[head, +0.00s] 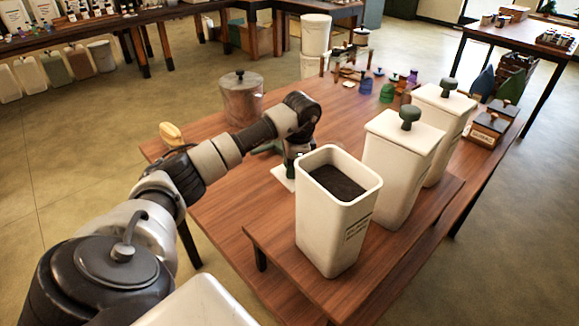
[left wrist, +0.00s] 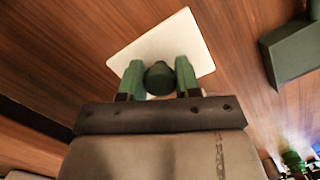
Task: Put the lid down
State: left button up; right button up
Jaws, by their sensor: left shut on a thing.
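The lid (head: 281,178) is a white square plate with a dark green knob, seen behind the open bucket. My left gripper (head: 295,163) points down and is shut on the knob. In the left wrist view the lid (left wrist: 170,40) lies level over the wood, its knob (left wrist: 159,77) between the two green fingers (left wrist: 158,82). I cannot tell whether the lid touches the table or hangs just above it. The open white bucket (head: 325,228) holds dark, soil-like stuff. My right gripper is not in view.
Two lidded white buckets (head: 390,182) (head: 432,135) stand in a row behind the open one on the wooden table (head: 222,207). A grey lidded pot (head: 241,100) and a yellow object (head: 171,133) are at the left. Small coloured bottles (head: 387,92) stand at the back. The table's left front is clear.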

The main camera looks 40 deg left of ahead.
aim_at(289, 181)
pick_arm(q)
jog(key=shift+s+a+f, duration=0.1)
jog(key=shift+s+f, duration=0.25)
jog(key=shift+s, duration=0.1)
notch_tip(289, 181, down, 4)
jog(key=shift+r, duration=0.1)
jog(key=o, duration=0.9)
jog(key=r, duration=0.4)
jog(key=w+r, duration=0.1)
jog(key=r, duration=0.7)
jog(key=shift+w+d, duration=0.15)
jog(key=shift+d, duration=0.25)
